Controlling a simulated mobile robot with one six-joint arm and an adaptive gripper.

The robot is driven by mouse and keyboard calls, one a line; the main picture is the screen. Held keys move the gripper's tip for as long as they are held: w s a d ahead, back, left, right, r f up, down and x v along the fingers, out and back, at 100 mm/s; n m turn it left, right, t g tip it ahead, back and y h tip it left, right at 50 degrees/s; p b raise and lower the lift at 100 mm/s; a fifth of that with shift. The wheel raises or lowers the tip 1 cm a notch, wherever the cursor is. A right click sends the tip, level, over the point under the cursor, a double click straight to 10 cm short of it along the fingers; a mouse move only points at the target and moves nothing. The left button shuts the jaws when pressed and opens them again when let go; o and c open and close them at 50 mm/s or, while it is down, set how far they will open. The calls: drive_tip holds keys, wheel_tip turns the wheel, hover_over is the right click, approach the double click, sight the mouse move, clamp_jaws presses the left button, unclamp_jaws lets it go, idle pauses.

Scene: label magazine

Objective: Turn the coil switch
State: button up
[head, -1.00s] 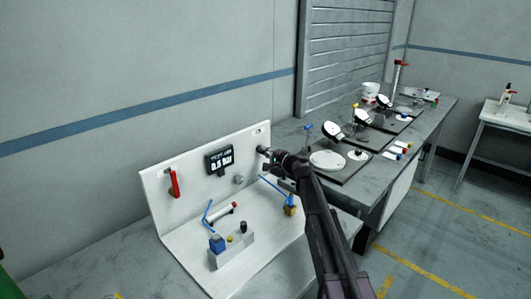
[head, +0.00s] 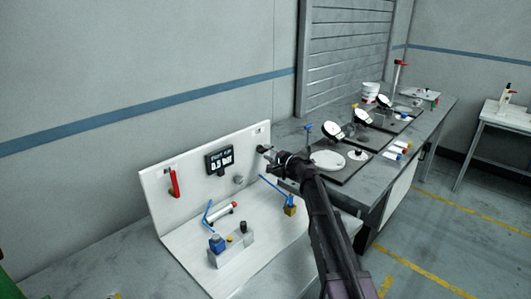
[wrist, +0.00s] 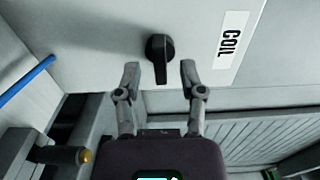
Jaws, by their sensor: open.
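The coil switch is a black rotary knob (wrist: 159,56) on a white panel in the wrist view, beside a white label (wrist: 231,40) reading COIL. The knob's handle points roughly up and down in that picture. My gripper (wrist: 160,72) is open and empty, with one fingertip on either side of the knob's lower end. The fingertips look apart from the knob, but the depth gap is hard to judge. In the head view my gripper (head: 272,156) is at the right end of the upright white panel (head: 205,195).
The panel carries a display (head: 219,160) reading 0.5 bar and a red lever (head: 174,182). A grey block with knobs (head: 232,248), blue tubes and a brass fitting (head: 290,206) sit on its base. Gauges stand on the bench (head: 395,165) to the right.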

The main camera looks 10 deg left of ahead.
drive_tip(key=v, duration=1)
drive_tip(key=shift+s+d, duration=0.1)
drive_tip(key=shift+s, duration=0.15)
